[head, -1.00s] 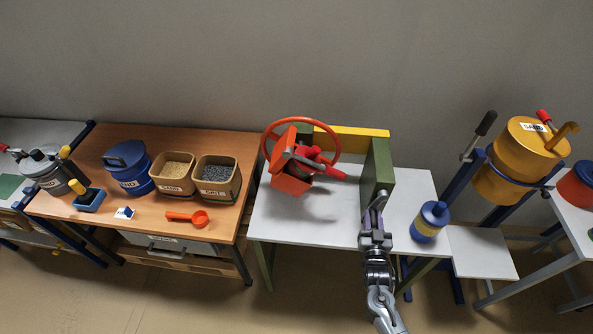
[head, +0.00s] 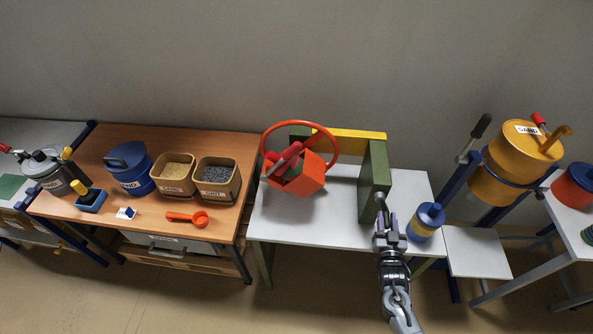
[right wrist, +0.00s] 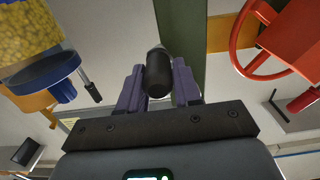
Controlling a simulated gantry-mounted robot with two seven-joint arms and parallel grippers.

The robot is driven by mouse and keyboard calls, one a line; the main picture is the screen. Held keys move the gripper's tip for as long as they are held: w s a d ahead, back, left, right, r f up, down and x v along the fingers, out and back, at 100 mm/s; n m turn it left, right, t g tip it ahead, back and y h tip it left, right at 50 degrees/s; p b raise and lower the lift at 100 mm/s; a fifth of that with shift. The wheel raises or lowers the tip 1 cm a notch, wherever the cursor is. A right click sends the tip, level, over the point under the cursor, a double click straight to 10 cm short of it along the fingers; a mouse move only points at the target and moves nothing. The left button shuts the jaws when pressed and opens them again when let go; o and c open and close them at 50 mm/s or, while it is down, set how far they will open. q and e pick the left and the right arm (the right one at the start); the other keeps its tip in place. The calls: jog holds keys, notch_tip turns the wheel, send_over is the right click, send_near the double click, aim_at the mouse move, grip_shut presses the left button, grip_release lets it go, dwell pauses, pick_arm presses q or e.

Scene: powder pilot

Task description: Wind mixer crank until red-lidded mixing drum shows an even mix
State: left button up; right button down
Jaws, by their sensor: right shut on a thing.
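The orange-red mixing drum (head: 305,176) hangs tilted between green posts inside a large orange-red ring (head: 330,137). A red handle-like part (head: 290,156) is on its upper left side; I cannot make out the lid clearly or see the contents, so the mix cannot be judged. My right gripper (head: 386,226) is beside the right green post (head: 374,180). It is shut on the dark crank grip (head: 380,200), which shows between the fingers in the right wrist view (right wrist: 158,75). The rest of the crank is mostly hidden. My left gripper is not in view.
A blue-and-yellow jar (head: 427,221) stands close to the right of my right gripper. A yellow sand drum (head: 518,160) on a blue stand is further right. The wooden table (head: 230,146) at left holds bins and an orange scoop (head: 188,217). The white table's front is clear.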

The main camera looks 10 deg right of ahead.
jog(key=shift+s+d+r, duration=0.1)
jog(key=shift+d+r, duration=0.4)
jog(key=shift+r, duration=0.2)
jog(key=shift+w+a, duration=0.2)
jog(key=shift+a, duration=0.15)
jog(key=shift+d+r+p, duration=0.1)
jog(key=shift+r+p, duration=0.35)
jog(key=shift+p, duration=0.05)
pick_arm(q)
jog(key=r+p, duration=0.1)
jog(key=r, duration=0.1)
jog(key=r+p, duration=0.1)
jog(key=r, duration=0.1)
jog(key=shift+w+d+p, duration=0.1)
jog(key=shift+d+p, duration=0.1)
jog(key=shift+p, duration=0.1)
pick_arm(e)
jog(key=shift+s+d+r, duration=0.2)
jog(key=shift+d+r, duration=0.35)
jog(key=shift+r, duration=0.05)
jog(key=shift+s+d+r, duration=0.15)
jog(key=shift+d+r, duration=0.35)
jog(key=shift+r, duration=0.05)
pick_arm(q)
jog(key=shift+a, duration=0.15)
pick_arm(e)
jog(key=c, duration=1)
grip_release()
